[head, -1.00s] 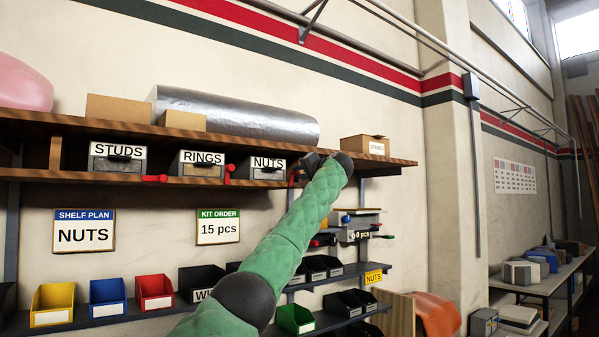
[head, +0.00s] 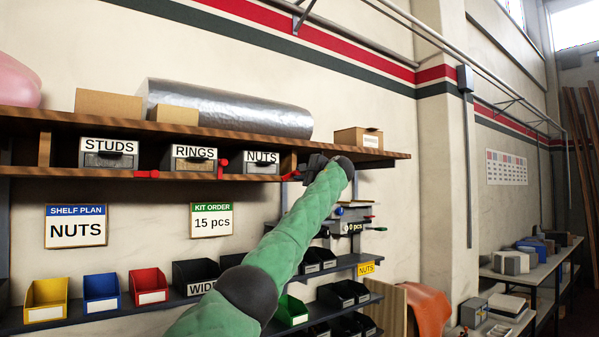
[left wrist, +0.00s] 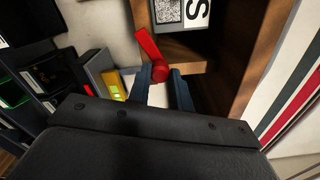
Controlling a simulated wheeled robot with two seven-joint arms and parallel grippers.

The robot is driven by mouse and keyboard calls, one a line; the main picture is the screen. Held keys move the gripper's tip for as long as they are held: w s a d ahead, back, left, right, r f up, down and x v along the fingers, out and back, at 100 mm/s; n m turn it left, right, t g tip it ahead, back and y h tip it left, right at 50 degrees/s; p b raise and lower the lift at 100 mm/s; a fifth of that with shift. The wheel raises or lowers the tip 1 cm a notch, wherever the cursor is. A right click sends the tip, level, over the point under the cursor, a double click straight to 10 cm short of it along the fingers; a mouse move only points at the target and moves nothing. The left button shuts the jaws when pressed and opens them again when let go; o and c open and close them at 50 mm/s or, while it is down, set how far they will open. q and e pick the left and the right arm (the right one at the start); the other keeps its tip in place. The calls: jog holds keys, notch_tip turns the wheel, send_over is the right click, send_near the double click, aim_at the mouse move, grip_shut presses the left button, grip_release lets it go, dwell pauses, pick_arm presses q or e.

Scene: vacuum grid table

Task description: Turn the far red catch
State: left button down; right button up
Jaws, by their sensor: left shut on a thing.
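The far red catch (head: 290,177) is at the right of the NUTS drawer (head: 261,162), under the upper shelf. In the left wrist view, the red catch (left wrist: 149,48) shows as a flat lever with a round hub. My left gripper (head: 312,171) reaches up to it from below right in the head view. In the left wrist view, my left gripper's dark fingers (left wrist: 161,86) are shut on the catch's hub, and the lever sticks out beyond them. My right gripper is out of view.
The STUDS drawer (head: 109,153) and RINGS drawer (head: 189,158) sit to the left with their own red catches. A cardboard box (head: 358,138) stands on the shelf above. Coloured bins (head: 149,288) line the lower shelf. A kit order sign (head: 211,220) hangs between.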

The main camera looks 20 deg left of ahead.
pick_arm(q)
notch_tip(320, 180, down, 2)
jog(key=m, duration=0.5)
jog(key=shift+w+d+b, duration=0.15)
jog(key=shift+b, duration=0.25)
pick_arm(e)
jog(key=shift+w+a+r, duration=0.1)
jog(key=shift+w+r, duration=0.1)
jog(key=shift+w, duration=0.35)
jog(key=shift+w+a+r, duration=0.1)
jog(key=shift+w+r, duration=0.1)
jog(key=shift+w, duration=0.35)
pick_arm(q)
jog(key=shift+f, duration=0.1)
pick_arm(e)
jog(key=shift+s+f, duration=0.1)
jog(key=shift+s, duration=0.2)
pick_arm(q)
jog(key=c, duration=1.3)
grip_release()
jog(key=shift+o, duration=0.2)
jog(key=shift+d, duration=0.1)
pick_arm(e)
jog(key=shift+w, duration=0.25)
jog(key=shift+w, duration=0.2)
